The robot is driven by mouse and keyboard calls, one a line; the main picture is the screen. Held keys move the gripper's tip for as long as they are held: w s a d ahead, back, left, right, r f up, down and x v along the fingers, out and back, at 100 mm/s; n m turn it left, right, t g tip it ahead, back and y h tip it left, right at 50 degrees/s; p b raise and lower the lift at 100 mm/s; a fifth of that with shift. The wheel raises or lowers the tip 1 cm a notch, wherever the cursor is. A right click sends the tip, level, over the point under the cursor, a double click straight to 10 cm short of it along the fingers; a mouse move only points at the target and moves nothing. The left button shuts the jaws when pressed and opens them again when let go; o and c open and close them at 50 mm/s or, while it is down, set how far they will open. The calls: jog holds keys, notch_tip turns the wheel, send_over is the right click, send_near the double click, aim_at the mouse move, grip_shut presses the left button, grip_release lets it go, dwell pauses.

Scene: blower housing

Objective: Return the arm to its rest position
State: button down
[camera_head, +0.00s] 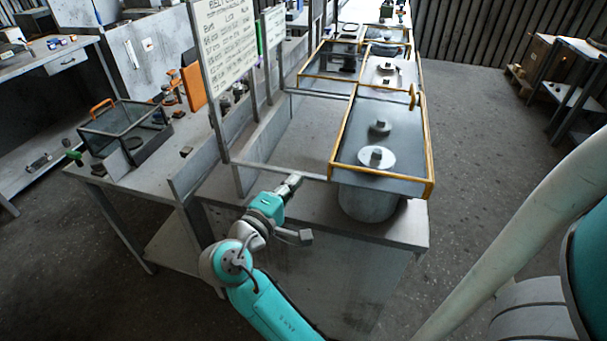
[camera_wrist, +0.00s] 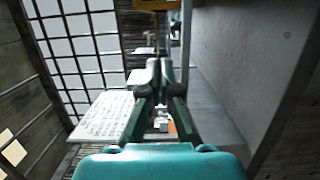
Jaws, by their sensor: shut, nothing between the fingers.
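My gripper (camera_head: 292,183) is at the end of my teal and white arm, beside the front edge of the grey workbench (camera_head: 403,228). In the wrist view my gripper (camera_wrist: 159,66) shows its two dark fingers close together at the tips, with nothing seen between them. In the head view the gripper is small, and it stands left of the yellow-framed tray.
A yellow-framed tray (camera_head: 430,150) holds round metal parts, above a cylindrical housing (camera_head: 365,204). A white sign board (camera_head: 224,45) and metal posts stand left of the gripper.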

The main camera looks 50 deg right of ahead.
jog(key=shift+s+a, duration=0.15)
jog(key=shift+a, duration=1.2)
jog(key=shift+s+a, duration=0.1)
jog(key=shift+a, duration=1.25)
